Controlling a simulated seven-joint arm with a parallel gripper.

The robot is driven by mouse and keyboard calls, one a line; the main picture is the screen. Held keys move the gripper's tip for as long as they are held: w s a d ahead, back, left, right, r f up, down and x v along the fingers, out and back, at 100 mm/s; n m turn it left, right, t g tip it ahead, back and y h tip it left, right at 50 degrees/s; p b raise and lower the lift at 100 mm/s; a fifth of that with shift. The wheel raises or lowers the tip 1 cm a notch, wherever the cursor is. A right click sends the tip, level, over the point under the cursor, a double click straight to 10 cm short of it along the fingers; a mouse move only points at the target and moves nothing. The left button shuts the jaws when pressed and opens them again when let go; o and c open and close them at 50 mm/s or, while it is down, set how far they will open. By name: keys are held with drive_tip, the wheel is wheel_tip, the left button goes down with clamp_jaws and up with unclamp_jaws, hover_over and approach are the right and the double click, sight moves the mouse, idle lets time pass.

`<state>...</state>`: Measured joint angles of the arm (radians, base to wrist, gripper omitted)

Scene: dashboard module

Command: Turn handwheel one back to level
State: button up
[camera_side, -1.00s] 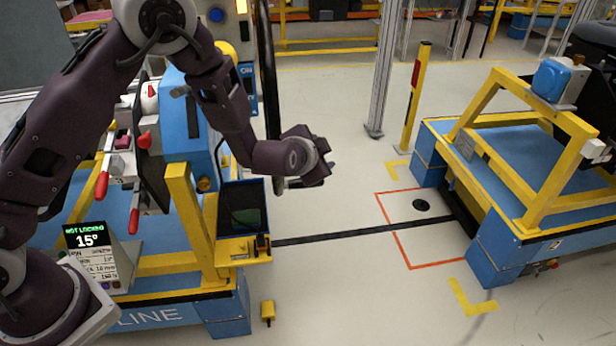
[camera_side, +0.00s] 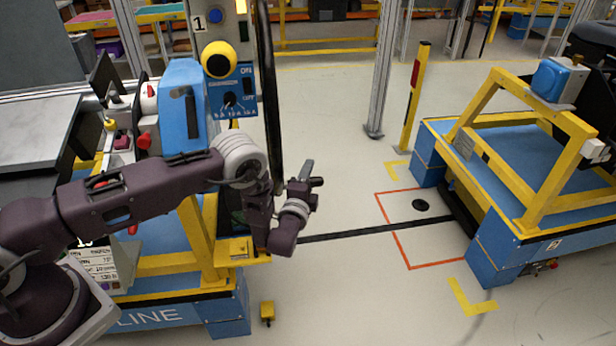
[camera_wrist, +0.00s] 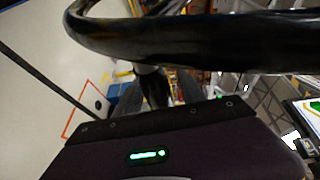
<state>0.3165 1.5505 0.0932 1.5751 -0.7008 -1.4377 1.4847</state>
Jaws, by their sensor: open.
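The black handwheel (camera_side: 270,100) shows nearly edge-on in the side view, as a tall dark rim beside the blue panel marked 1. In the wrist view its thick rim (camera_wrist: 220,38) sweeps across the top, close to the camera. My gripper (camera_side: 311,175) is open, at the lower end of the rim and slightly right of it in the side view. I cannot tell whether the rim lies between the fingers. The fingers are partly hidden behind the rim in the wrist view. The angle display (camera_side: 85,242) is mostly covered by my arm.
The blue and yellow station (camera_side: 205,240) with red-handled levers stands left of and behind my arm. A second blue and yellow cart (camera_side: 490,265) stands at the right. A grey post (camera_side: 385,70) and a yellow post (camera_side: 415,95) stand behind. The floor between the carts is open.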

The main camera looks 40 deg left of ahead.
clamp_jaws()
idle(1.4)
